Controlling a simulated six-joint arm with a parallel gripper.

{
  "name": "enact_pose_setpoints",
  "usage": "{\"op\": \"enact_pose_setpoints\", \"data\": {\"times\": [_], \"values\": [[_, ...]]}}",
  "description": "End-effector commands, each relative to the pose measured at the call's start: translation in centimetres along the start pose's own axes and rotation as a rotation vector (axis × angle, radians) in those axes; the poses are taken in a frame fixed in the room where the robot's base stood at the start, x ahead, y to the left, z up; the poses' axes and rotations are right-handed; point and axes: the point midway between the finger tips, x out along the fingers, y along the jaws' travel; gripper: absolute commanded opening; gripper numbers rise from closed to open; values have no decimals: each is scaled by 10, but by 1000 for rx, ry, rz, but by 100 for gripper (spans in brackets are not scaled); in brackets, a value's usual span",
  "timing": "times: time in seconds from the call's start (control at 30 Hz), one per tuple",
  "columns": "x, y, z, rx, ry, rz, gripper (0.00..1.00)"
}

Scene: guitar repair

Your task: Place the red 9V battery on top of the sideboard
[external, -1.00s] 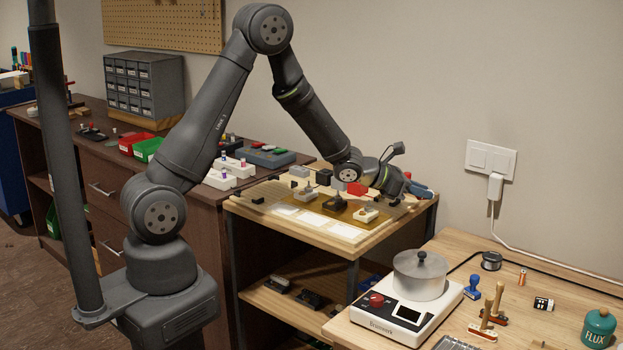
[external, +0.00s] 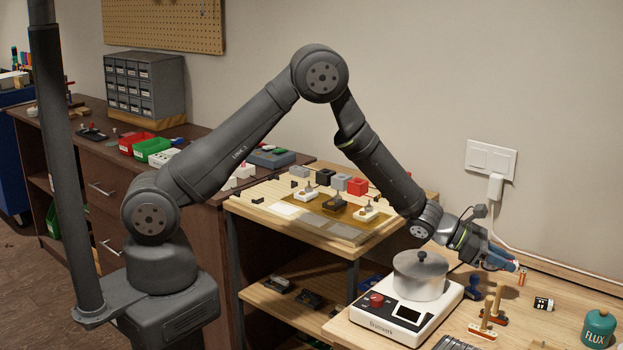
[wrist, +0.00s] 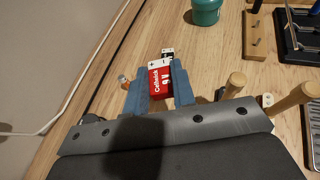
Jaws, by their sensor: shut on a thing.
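The red 9V battery (wrist: 160,82), marked "Cellbrick", is between the two blue fingers of my gripper (wrist: 159,86) in the wrist view. My gripper is shut on it, with its white end showing beyond the fingers. In the external view my gripper (external: 507,262) is over the far part of the light wooden workbench (external: 560,280), right of the pot; the battery is barely visible there. The height above the bench is hard to tell. The sideboard (external: 93,172) is the dark brown drawer unit at the left, with small things on its top.
A metal pot (external: 420,275) on a white hotplate (external: 405,315) stands left of my gripper. A green flux jar (external: 599,328), a black-and-white battery (external: 543,304) and stamps are on the bench. A lighter wooden stand (external: 300,232) with small parts lies between bench and sideboard.

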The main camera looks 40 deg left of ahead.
Motion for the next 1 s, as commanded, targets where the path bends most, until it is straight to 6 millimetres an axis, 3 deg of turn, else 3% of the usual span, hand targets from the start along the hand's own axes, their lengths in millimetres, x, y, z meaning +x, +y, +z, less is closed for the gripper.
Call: {"op": "enact_pose_setpoints", "data": {"times": [0.2,0.4,0.57,0.8,1.0], "values": [[16,51,-27,-1,0,2,0],[24,76,-40,-1,0,1,0],[27,79,-47,-1,1,0,0],[39,79,-76,0,1,1,0],[40,79,-78,1,0,1,0]]}}
